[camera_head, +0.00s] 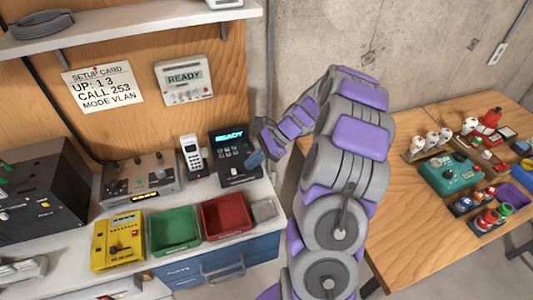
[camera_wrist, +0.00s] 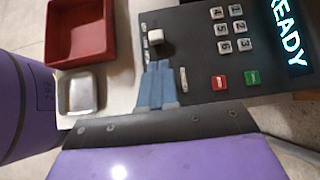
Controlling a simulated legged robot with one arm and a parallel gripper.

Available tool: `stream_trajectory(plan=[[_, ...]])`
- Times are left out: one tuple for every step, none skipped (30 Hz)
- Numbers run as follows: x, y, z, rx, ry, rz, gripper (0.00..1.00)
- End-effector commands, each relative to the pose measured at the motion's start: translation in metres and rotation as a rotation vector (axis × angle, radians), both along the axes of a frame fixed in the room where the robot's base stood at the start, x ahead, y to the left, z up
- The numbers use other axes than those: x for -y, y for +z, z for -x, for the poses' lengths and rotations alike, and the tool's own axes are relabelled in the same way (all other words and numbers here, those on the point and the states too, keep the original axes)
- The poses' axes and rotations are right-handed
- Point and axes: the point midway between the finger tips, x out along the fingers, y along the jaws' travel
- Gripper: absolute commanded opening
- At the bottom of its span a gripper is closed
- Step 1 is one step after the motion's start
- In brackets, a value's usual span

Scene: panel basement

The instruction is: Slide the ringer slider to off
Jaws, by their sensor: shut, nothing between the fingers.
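The black desk unit (camera_head: 229,146) with a lit READY screen stands on the counter. In the wrist view, the unit (camera_wrist: 195,62) shows number keys, a green key and a red key. A white slider knob (camera_wrist: 155,37) sits near its edge, beside small markings too small to read. My gripper (camera_wrist: 158,66) is shut and empty, its blue-grey fingertips just below the knob in the picture. I cannot tell whether they touch it. In the head view my gripper (camera_head: 256,158) is at the unit's right side.
A red bin (camera_head: 226,216), a green bin (camera_head: 175,230) and a small metal tray (camera_head: 264,210) stand in front of the unit. A white handset (camera_head: 192,154) stands to its left. A yellow box (camera_head: 118,240) is further left. A wooden table (camera_head: 400,214) with several items is at right.

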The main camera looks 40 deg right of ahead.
Motion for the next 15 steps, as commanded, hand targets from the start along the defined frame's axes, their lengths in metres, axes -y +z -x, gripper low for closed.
stream_trajectory(plan=[[-0.007, -0.001, -0.002, 0.001, 0.003, 0.001, 0.00], [-0.010, -0.001, -0.004, 0.002, 0.002, 0.001, 0.00], [-0.013, -0.001, -0.005, 0.001, 0.001, -0.001, 0.00], [-0.016, -0.001, -0.006, 0.002, 0.000, -0.002, 0.00], [-0.019, -0.001, -0.007, 0.001, -0.001, -0.002, 0.00], [-0.022, -0.001, -0.007, 0.001, 0.000, -0.002, 0.00], [-0.024, -0.001, -0.008, 0.001, 0.000, -0.002, 0.00], [-0.025, -0.001, -0.008, 0.001, 0.000, -0.003, 0.00], [-0.027, -0.001, -0.009, 0.001, 0.000, -0.003, 0.00], [-0.028, 0.000, -0.009, 0.000, -0.001, -0.003, 0.00], [-0.029, 0.000, -0.009, 0.000, -0.001, -0.003, 0.00], [-0.029, 0.000, -0.009, 0.000, -0.001, -0.003, 0.00], [-0.029, 0.000, -0.009, 0.000, -0.001, -0.003, 0.00], [-0.029, 0.000, -0.009, 0.000, -0.001, -0.003, 0.00], [-0.030, 0.000, -0.009, 0.000, -0.001, -0.002, 0.00]])
